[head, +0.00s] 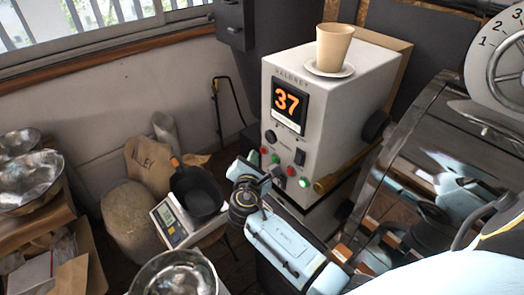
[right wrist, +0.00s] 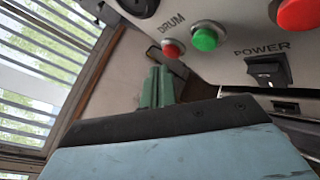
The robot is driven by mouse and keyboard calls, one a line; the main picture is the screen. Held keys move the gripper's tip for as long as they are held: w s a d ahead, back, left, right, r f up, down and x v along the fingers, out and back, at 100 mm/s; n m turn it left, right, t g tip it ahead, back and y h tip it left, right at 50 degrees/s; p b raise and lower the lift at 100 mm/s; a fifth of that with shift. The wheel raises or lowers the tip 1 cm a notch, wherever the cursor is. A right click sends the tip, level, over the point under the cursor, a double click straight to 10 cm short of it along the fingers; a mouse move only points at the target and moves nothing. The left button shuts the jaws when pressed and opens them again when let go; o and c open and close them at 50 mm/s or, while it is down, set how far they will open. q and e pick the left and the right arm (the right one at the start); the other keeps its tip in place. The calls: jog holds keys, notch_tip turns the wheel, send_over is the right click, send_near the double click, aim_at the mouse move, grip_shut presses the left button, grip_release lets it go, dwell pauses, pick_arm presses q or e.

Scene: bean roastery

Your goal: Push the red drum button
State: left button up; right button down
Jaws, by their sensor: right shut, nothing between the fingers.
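The red drum button (right wrist: 172,48) sits beside a green button (right wrist: 207,35) under the word DRUM in the right wrist view. In the head view, red and green buttons dot the lower front of the pale machine (head: 330,88); I cannot tell for sure which red one is the drum button. My right gripper (head: 254,157) is shut and empty, close in front of the lower left of that panel. Its greenish fingers (right wrist: 157,88) show below and left of the drum button, seemingly apart from it. My left gripper is not in view.
A power switch (right wrist: 268,70) and a larger red button (right wrist: 298,12) are near the drum buttons. A paper cup (head: 334,45) stands on a saucer on the machine. A scale (head: 170,222) with a black scoop (head: 197,190) and a sack (head: 150,165) are left of my arm.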

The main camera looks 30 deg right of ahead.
jog(key=shift+a, duration=0.15)
jog(key=shift+s+a, duration=0.2)
jog(key=shift+a, duration=1)
jog(key=shift+s+a, duration=0.15)
jog(key=shift+a, duration=1)
